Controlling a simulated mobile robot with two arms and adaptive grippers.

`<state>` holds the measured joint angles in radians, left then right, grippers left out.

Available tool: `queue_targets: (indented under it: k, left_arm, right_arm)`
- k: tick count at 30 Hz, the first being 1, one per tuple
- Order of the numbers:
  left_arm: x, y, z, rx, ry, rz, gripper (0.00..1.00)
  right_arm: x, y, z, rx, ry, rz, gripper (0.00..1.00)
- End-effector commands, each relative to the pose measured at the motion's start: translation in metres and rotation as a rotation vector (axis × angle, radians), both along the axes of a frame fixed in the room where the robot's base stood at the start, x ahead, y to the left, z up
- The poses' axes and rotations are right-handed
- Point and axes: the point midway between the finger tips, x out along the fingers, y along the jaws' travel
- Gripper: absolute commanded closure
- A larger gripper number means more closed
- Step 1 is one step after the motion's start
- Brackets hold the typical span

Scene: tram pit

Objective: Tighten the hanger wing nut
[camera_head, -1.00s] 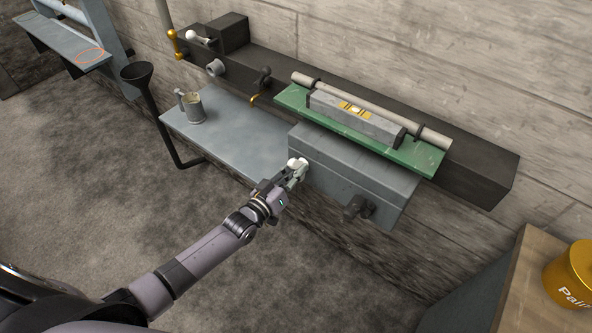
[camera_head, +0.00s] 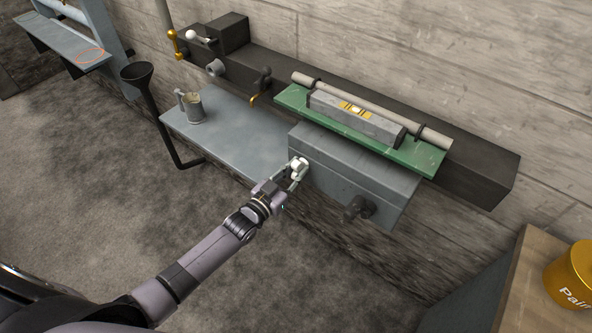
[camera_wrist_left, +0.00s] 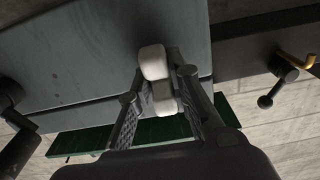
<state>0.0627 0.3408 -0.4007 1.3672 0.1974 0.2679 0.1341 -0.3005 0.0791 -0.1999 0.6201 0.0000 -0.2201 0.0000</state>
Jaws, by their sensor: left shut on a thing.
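The wing nut (camera_head: 299,165) is a white, two-lobed piece on the left end of the front of the grey box (camera_head: 345,167). In the left wrist view the wing nut (camera_wrist_left: 155,72) shows as two rounded white lobes close against the grey face. My left gripper (camera_head: 295,174) reaches it from the lower left and is shut on it. In the left wrist view the fingers of my left gripper (camera_wrist_left: 158,100) stand on both sides of the near lobe. The nut's thread is hidden. My right gripper is not in view.
A dark knob (camera_head: 357,207) sticks out of the box front to the right. Above the box is a green shelf (camera_head: 430,160) with a spirit level (camera_head: 350,118). A mug (camera_head: 193,108) stands on the grey shelf (camera_head: 232,135) at left. The floor in front is clear.

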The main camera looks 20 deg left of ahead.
Motion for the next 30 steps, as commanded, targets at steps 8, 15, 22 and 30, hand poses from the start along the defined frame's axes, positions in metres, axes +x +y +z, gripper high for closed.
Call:
queue_targets:
  k: [8,15,22,30]
  left_arm:
    - [-0.001,0.0,-0.002,0.006,0.002,0.0,0.8]
    - [0.0,0.0,-0.001,0.004,0.001,0.0,0.64]
    - [0.0,0.0,0.0,0.002,0.0,0.0,0.62]
    - [-0.016,0.006,-0.002,0.002,0.002,0.0,0.62]
  right_arm:
    - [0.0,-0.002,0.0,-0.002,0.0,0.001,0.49]
    - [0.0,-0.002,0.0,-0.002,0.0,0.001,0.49]
    - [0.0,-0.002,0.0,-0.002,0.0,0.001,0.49]
    - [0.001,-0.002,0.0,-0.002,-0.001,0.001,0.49]
